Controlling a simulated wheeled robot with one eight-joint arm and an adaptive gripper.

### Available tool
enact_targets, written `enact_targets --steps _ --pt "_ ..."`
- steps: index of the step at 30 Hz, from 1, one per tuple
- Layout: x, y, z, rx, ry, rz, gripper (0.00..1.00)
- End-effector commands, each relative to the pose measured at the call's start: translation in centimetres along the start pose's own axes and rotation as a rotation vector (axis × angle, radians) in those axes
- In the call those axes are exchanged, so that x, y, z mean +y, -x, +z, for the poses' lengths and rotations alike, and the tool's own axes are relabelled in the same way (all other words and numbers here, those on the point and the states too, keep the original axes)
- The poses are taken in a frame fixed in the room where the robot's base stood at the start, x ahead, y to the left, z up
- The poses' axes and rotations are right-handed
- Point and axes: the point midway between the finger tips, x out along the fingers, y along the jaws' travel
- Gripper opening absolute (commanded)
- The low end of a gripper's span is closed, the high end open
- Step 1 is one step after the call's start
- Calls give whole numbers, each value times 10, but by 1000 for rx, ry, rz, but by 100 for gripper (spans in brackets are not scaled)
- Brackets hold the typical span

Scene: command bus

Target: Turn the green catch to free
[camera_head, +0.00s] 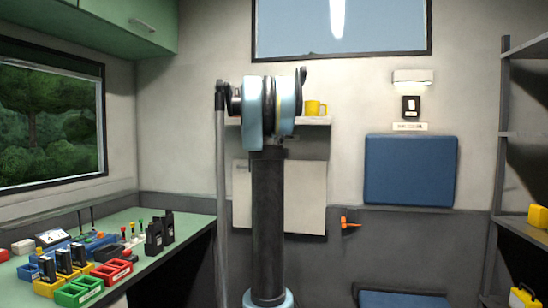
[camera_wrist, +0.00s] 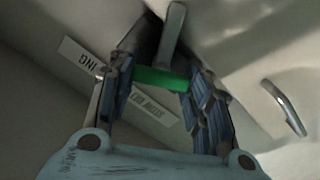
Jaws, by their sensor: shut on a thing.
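The green catch (camera_wrist: 158,79) is a short bright green bar in the wrist view, lying nearly level across the upper middle. A grey bar (camera_wrist: 173,38) rises from behind it toward the top edge. My gripper (camera_wrist: 160,73) has its blue-padded fingers on either side of the green catch and is shut on it. Dark shadow hides what lies behind the catch. In the head view my arm stands in the middle, and neither the gripper nor the catch can be made out there.
A white label (camera_wrist: 80,59) and a second label (camera_wrist: 152,107) lie on the pale surface near the fingers. A metal handle (camera_wrist: 283,107) stands out on the right.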

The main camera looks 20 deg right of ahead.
Motion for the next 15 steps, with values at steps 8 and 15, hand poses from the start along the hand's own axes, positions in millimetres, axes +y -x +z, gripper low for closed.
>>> enact_targets --steps 8,15 --pt "-4 0 -1 4 218 -6 22" --pt "-6 0 -1 5 448 -6 22"
